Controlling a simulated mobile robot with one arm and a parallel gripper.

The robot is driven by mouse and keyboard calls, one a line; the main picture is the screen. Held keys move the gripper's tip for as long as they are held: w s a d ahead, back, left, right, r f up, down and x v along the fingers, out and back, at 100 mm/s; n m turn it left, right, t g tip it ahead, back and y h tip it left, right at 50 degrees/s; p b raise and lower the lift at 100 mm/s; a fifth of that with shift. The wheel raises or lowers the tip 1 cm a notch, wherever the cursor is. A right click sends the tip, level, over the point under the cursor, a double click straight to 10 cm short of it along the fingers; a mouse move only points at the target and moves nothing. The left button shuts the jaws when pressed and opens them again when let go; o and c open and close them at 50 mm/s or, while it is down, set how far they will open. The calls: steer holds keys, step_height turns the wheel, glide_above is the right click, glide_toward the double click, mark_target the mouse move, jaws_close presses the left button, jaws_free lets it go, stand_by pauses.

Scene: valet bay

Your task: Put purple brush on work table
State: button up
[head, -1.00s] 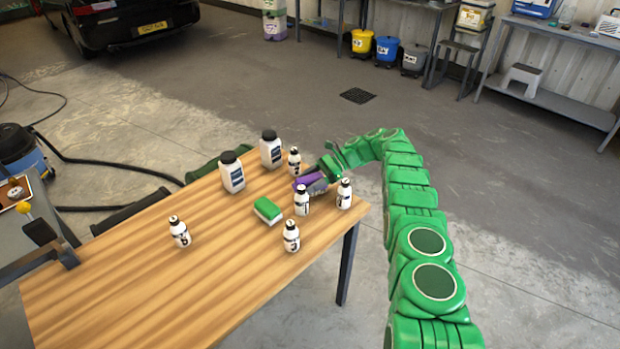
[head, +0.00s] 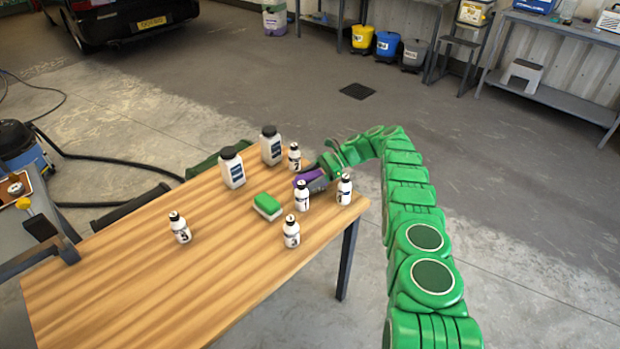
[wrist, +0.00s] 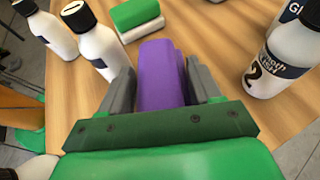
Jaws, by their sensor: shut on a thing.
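The purple brush (head: 306,178) is at the far right end of the wooden work table (head: 150,271), among white bottles. In the wrist view the purple brush (wrist: 161,72) lies between the two grey fingers of my gripper (wrist: 163,88), which is shut on it. My gripper (head: 318,181) reaches in from the table's right edge. The brush is low, close to the tabletop; I cannot tell whether it touches the wood. Its underside is hidden.
Small white bottles (head: 302,197) (head: 344,190) (head: 294,158) stand close around the gripper. A green-topped sponge (head: 267,206) lies left of it. Two larger white bottles (head: 232,168) (head: 271,146) stand at the back. The table's front left is clear.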

mark_target(311, 178)
steer(key=shift+f, duration=0.15)
steer(key=o, duration=1.3)
steer(key=shift+c, duration=0.2)
steer(key=shift+r, duration=1.65)
steer(key=shift+s+d+r, duration=0.15)
steer(key=shift+s+r, duration=0.75)
steer(key=s+d+r, duration=0.2)
steer(key=s+r, duration=0.5)
steer(key=s, duration=0.5)
steer(key=shift+r, duration=0.4)
